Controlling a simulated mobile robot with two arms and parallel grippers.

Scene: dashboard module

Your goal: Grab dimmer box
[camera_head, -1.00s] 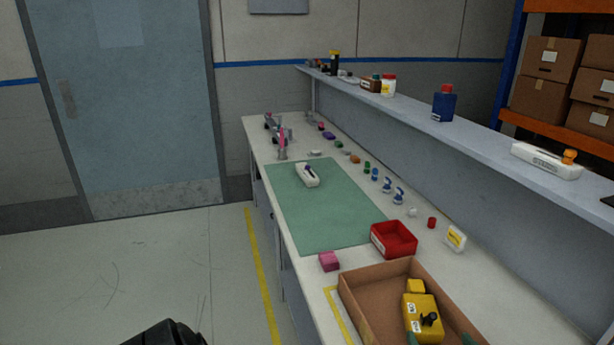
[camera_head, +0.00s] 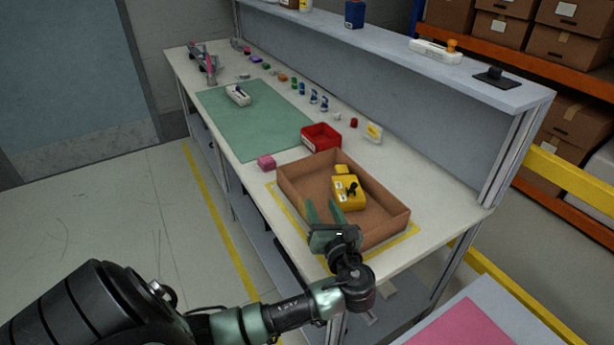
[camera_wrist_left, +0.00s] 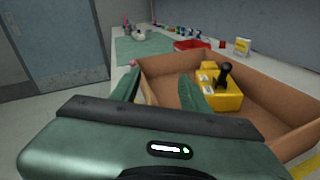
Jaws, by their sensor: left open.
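A yellow box with a black knob or lever and white labels (camera_head: 350,194) lies in the open brown carton (camera_head: 290,187) on the bench. It looks like the dimmer box, though I cannot read its labels. It also shows in the left wrist view (camera_wrist_left: 226,98), ahead and to the right of the fingers. My left gripper (camera_head: 323,209) is open and empty at the carton's near left side, its green fingers apart. They also show in the left wrist view (camera_wrist_left: 160,85). The fingers are short of the yellow box and do not touch it. My right gripper is not in view.
A white device (camera_head: 238,95) lies on the green mat (camera_head: 265,130). Several small parts line the bench's back. A raised shelf (camera_head: 400,62) runs behind. The carton's walls stand around the yellow box.

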